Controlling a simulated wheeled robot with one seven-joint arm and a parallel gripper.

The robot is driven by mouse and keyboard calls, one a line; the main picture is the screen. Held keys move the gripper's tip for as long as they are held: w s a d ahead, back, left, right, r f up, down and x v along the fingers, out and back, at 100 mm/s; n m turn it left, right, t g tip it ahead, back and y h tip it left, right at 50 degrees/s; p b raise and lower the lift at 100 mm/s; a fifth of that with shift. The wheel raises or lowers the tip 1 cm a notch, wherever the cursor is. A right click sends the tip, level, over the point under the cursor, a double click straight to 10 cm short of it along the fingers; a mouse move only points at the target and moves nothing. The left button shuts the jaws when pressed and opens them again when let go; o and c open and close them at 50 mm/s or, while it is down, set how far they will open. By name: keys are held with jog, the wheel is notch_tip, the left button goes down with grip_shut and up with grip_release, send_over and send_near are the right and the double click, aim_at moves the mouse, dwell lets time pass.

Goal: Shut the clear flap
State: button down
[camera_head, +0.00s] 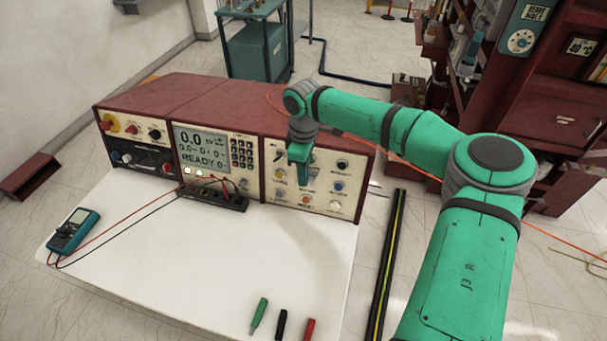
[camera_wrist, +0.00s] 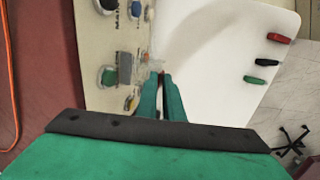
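The clear flap (camera_wrist: 147,68) is a small see-through piece on the lower part of the control panel in the wrist view. It stands out from the panel face just beyond my fingertips; its exact angle is hard to tell. My gripper (camera_wrist: 161,77) has its two green fingers close together with nothing visible between them. The fingertips are next to the flap, and I cannot tell whether they touch it. In the head view my gripper (camera_head: 300,186) points down in front of the console's right panel, and the flap is not clearly made out there.
The red console (camera_head: 210,100) stands at the back of the white table (camera_head: 230,265). Knobs (camera_wrist: 108,75) and a grey block (camera_wrist: 125,68) sit beside the flap. A multimeter (camera_head: 73,230) lies left. Green, black and red probes (camera_head: 282,323) lie in front. The table's middle is clear.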

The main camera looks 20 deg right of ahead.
jog(key=shift+a, duration=0.1)
notch_tip(320, 180, down, 12)
jog(key=t+h, duration=1.1)
jog(key=t, duration=0.6)
jog(key=shift+w+d+r, duration=0.15)
jog(key=shift+w+d, duration=0.1)
jog(key=shift+w+h, duration=0.15)
jog(key=shift+h, duration=0.15)
dwell(0.4)
